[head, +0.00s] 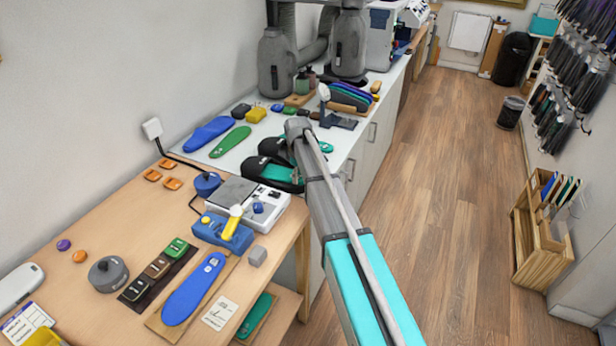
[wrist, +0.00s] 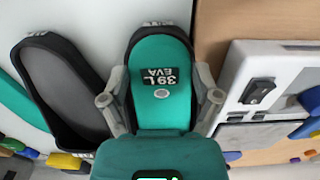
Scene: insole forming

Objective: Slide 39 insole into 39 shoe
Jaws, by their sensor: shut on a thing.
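The teal 39 insole (wrist: 161,62), marked "39 L EVA", shows in the wrist view inside the outline of a black shoe (wrist: 160,32). The shoe's dark rim curves around the insole's far end. My gripper (wrist: 161,95) has one grey finger on each side of the insole and is shut on it. My gripper's body hides the near end, and I cannot tell how deep the insole sits. A second black shoe (wrist: 62,85) with a grey inside lies to the left. In the head view my gripper (head: 298,140) is over the shoes (head: 279,175) and partly hides them.
A white and grey device (head: 258,203) stands close by on the wooden table (head: 105,215). Blue and green insoles (head: 230,141) lie on the white counter behind. Grey machines (head: 277,60) stand at the back.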

